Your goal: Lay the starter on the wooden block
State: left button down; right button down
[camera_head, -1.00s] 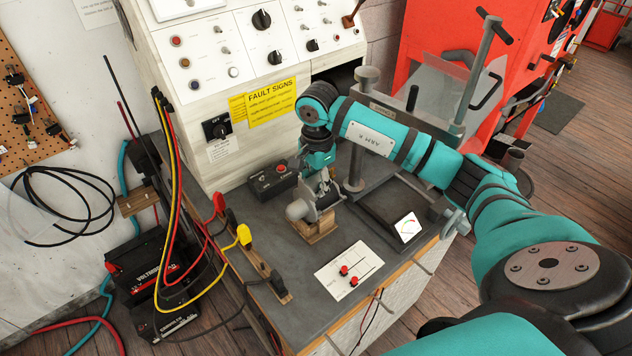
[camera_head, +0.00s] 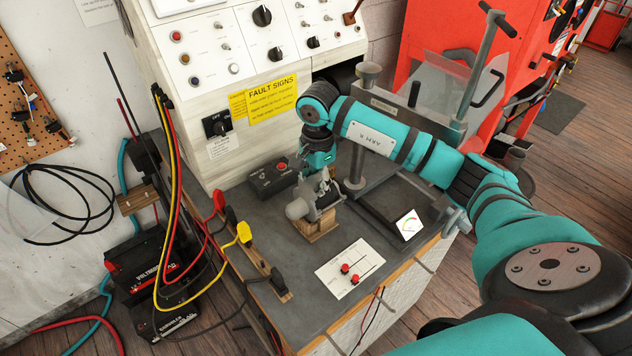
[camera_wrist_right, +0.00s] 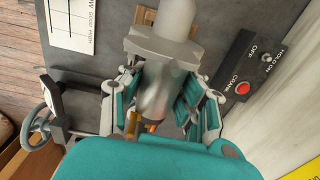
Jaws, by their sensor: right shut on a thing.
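The starter (camera_head: 299,208) is a grey metal cylinder with a narrower nose. It is at the wooden block (camera_head: 318,229), on the grey bench top. My right gripper (camera_head: 325,190) is shut on the starter from above. In the right wrist view the starter (camera_wrist_right: 160,85) lies between the teal fingers of the gripper (camera_wrist_right: 165,100), its nose pointing away from the palm. The block's top is mostly hidden under the starter, so I cannot tell whether the two touch. My left gripper is not in view.
A black crank switch box (camera_head: 273,180) stands close behind the starter. A black meter (camera_head: 397,218) is at the right. A white card with red terminals (camera_head: 349,269) lies in front. Yellow and red clip leads (camera_head: 244,235) hang at the left bench edge.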

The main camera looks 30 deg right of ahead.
jog(key=c, duration=0.9)
grip_release()
jog(key=shift+s, duration=0.25)
jog(key=shift+o, duration=0.2)
jog(key=shift+s+f, duration=0.1)
jog(key=shift+f, duration=0.25)
notch_tip(320, 180, up, 13)
jog(key=shift+f, duration=0.2)
